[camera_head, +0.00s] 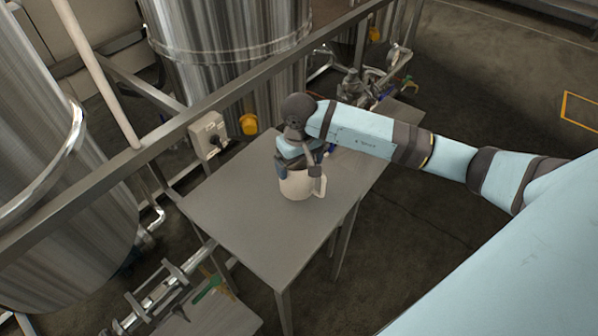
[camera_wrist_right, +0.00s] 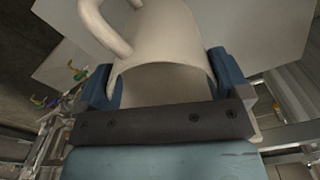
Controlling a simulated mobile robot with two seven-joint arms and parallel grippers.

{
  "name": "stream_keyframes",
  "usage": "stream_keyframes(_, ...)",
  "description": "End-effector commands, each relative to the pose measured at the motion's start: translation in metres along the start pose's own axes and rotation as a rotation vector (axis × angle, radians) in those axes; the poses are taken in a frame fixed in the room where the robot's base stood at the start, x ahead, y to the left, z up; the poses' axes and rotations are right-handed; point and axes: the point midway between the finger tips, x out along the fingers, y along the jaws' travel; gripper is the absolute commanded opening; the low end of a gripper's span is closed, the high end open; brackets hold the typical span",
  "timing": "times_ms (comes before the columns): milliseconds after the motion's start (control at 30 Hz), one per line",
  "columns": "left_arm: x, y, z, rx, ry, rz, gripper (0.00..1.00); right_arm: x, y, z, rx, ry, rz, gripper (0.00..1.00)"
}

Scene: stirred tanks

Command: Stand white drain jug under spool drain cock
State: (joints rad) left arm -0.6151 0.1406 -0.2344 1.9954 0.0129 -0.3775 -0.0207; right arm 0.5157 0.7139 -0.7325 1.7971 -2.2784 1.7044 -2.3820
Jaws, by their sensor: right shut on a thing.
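The white jug (camera_head: 297,186) is upright at the middle of the grey metal table, its handle toward the right. My right gripper (camera_head: 297,168) comes down on it from above and is shut on it near the rim. In the right wrist view the jug (camera_wrist_right: 165,40) sits between the two blue fingers of the gripper (camera_wrist_right: 163,85), with its handle at the upper left. I cannot tell whether its base touches the table. A pipe assembly with valves (camera_head: 372,85) stands beyond the table's far end; which part is the spool drain cock is not clear. My left gripper is not in view.
The grey table (camera_head: 245,215) is otherwise mostly clear. Steel tanks (camera_head: 222,35) stand behind. Another pipe assembly with a green handle (camera_head: 207,289) is at the lower left.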

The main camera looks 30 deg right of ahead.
Motion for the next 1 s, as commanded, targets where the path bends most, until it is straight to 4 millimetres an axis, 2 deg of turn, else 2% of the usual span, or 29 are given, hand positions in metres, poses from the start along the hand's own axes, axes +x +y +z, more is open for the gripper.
stream_keyframes(300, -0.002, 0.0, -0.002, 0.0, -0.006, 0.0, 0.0, 0.04, -0.001, 0.001, 0.0, -0.002, 0.0, 0.53)
stream_keyframes(700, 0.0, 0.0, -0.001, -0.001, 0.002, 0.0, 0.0, 0.046, 0.0, 0.0, -0.002, 0.001, 0.001, 0.53)
stream_keyframes(733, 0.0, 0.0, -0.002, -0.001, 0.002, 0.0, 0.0, 0.045, 0.0, 0.0, -0.002, 0.001, 0.001, 0.99)
stream_keyframes(1000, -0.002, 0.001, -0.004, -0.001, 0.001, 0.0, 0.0, 0.043, 0.0, 0.0, -0.001, 0.0, 0.0, 1.0)
